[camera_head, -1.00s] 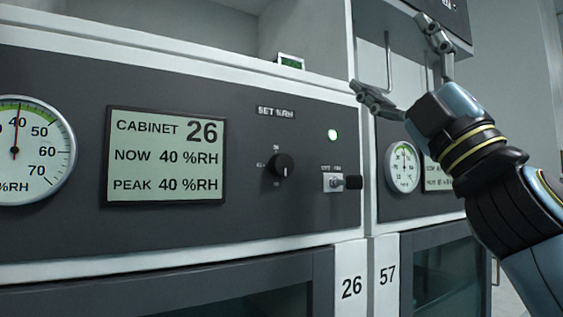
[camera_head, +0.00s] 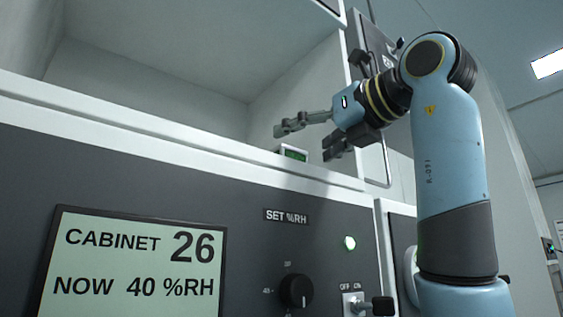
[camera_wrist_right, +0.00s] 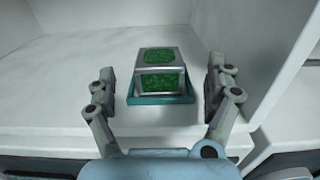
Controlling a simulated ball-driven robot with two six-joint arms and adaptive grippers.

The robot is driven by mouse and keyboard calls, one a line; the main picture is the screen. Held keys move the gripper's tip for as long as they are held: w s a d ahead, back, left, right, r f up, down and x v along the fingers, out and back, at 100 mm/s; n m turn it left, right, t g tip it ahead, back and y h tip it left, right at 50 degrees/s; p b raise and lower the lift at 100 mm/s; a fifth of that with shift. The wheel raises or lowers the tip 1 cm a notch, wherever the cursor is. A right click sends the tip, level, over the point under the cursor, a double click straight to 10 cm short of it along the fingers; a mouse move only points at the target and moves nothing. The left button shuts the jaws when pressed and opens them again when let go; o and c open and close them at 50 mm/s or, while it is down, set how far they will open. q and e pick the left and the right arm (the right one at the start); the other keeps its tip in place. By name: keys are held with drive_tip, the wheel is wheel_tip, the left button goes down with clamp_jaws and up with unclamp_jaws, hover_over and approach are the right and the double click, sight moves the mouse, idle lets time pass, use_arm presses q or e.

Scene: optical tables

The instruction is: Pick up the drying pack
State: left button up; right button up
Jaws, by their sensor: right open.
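The drying pack, a small silver box with green windows (camera_wrist_right: 160,68), sits in a teal tray (camera_wrist_right: 133,97) on the white shelf. It also shows in the head view as a small green-faced box (camera_head: 293,153), partly hidden by the shelf lip. My right gripper (camera_head: 300,140) reaches over the shelf edge from the right. In the right wrist view its two fingers (camera_wrist_right: 160,90) are spread wide, one on each side of the pack and apart from it. Nothing is between the fingertips except the pack in its tray. My left gripper is not in view.
The shelf compartment (camera_head: 150,65) has a back wall, a right side wall (camera_wrist_right: 258,50) and a raised front lip (camera_head: 180,140). Below is the dark panel with the cabinet 26 display (camera_head: 130,262), a knob (camera_head: 296,290) and a switch (camera_head: 355,303). The shelf left of the pack is clear.

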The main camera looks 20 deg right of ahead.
sight(295, 148)
drive_tip(key=shift+w+a, duration=0.2)
drive_tip(key=shift+w, duration=0.3)
drive_tip(key=x, duration=0.1)
drive_tip(key=p+x, duration=0.1)
drive_tip(key=x, duration=0.1)
drive_tip(key=p+x, duration=0.1)
drive_tip(key=shift+w+a+f, duration=0.1)
drive_tip(key=shift+w+f, duration=0.05)
drive_tip(key=shift+f, duration=0.1)
drive_tip(key=shift+w+a+p, duration=0.15)
drive_tip(key=shift+w+p, duration=0.15)
drive_tip(key=shift+p, duration=0.05)
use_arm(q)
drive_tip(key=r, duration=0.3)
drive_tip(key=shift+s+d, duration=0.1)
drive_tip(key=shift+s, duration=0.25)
use_arm(e)
drive_tip(key=shift+w+f, duration=0.1)
drive_tip(key=shift+w, duration=0.1)
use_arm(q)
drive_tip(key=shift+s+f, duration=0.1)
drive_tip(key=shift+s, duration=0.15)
use_arm(e)
drive_tip(key=c, duration=1.3)
